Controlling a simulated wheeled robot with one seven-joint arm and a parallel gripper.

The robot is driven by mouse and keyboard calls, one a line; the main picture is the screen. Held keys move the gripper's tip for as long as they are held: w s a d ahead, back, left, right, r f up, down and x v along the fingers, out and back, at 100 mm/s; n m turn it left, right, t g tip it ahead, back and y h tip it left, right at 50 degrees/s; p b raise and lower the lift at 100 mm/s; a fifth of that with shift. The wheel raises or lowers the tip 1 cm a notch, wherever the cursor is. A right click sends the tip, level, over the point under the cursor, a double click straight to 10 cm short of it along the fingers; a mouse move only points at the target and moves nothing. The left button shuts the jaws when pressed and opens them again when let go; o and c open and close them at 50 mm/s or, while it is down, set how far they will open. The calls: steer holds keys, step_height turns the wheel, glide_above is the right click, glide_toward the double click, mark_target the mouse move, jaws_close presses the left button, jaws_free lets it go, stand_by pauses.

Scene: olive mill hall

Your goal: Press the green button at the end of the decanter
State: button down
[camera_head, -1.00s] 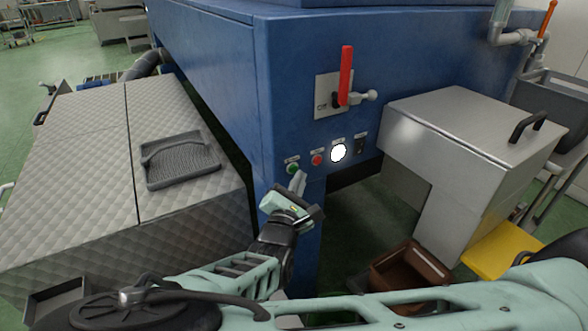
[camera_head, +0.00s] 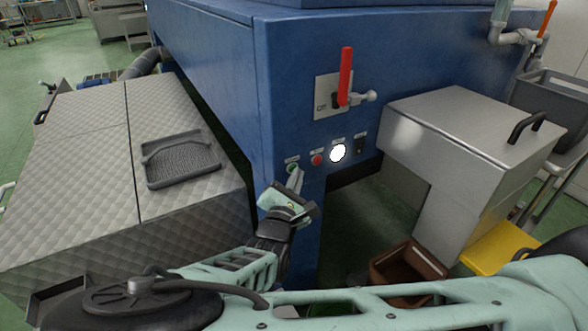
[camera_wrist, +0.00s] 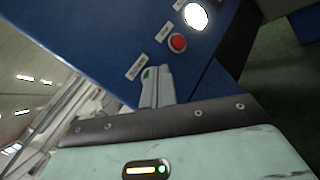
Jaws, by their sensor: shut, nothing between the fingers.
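The green button (camera_head: 291,168) sits at the left end of a row of controls on the blue end face of the decanter (camera_head: 300,85). The fingertips of my shut gripper (camera_head: 298,171) are at it and cover part of it. In the wrist view the fingers (camera_wrist: 157,82) point at the panel, and only a small green edge of the button (camera_wrist: 146,74) shows beside them. I cannot tell whether they touch it or whether it is pushed in.
To the right are a red button (camera_head: 316,160), a lit white lamp (camera_head: 338,153) and a black switch (camera_head: 361,145). A red lever (camera_head: 345,76) is above. A steel chute box (camera_head: 450,120) juts out at right. A quilted metal cover (camera_head: 80,190) stands at left.

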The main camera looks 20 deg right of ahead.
steer(key=shift+w, duration=0.1)
stand_by(0.5)
steer(key=shift+s+d+p, duration=0.15)
steer(key=shift+s+p, duration=0.45)
steer(key=shift+s, duration=0.15)
steer(key=s+p, duration=0.1)
steer(key=s, duration=0.1)
steer(key=s+d+p, duration=0.1)
steer(key=s, duration=0.2)
stand_by(0.7)
